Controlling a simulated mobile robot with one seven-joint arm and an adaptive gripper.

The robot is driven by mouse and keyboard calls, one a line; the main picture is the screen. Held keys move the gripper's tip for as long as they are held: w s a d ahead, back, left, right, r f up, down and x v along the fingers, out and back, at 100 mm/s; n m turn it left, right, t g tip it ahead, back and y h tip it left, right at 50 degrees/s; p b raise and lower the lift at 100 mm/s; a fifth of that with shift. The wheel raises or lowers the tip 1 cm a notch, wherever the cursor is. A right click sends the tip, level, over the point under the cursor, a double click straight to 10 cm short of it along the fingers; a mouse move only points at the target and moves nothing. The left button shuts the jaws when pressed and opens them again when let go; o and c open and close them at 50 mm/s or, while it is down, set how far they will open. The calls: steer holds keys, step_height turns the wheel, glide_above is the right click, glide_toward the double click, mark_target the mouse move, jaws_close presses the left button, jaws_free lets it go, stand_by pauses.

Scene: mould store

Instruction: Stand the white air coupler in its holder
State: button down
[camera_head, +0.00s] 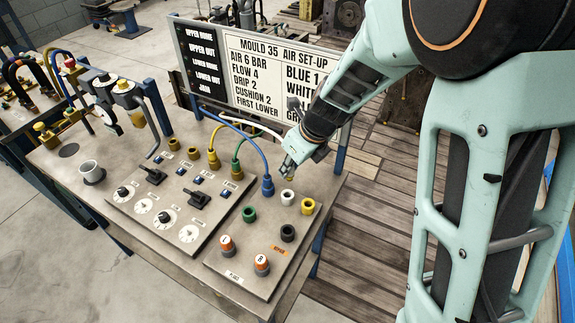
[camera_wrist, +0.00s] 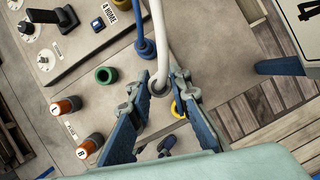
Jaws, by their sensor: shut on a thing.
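The white air coupler (camera_wrist: 160,87) is on the end of a white hose (camera_wrist: 157,35) and sits between my gripper's fingertips (camera_wrist: 158,88) in the wrist view. In the head view my gripper (camera_head: 291,165) is above the panel's back right part, shut on the coupler, which it mostly hides. The white holder (camera_head: 287,197) stands on the panel just below my gripper in the head view and looks empty. In the wrist view this holder cannot be made out. The coupler appears to be above the holder, with a gap between them.
A yellow holder (camera_head: 308,206), a green holder (camera_head: 249,213) and a black holder (camera_head: 288,232) are close by. The blue coupler (camera_head: 267,185) stands just left of my gripper. Orange knobs (camera_head: 262,265) are at the front. A set-up sign (camera_head: 265,65) rises behind.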

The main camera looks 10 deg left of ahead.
mark_target(289, 176)
steer(key=shift+s+a+m, duration=0.1)
steer(key=shift+a+m, duration=0.15)
steer(key=shift+m, duration=0.25)
step_height(289, 176, down, 4)
steer(key=b, duration=0.5)
steer(key=shift+f, duration=0.15)
steer(key=shift+f+b, duration=0.35)
steer(key=shift+f, duration=0.35)
steer(key=shift+f, duration=1.15)
stand_by(1.3)
steer(key=c, duration=1.7)
jaws_free()
steer(key=shift+o, duration=0.5)
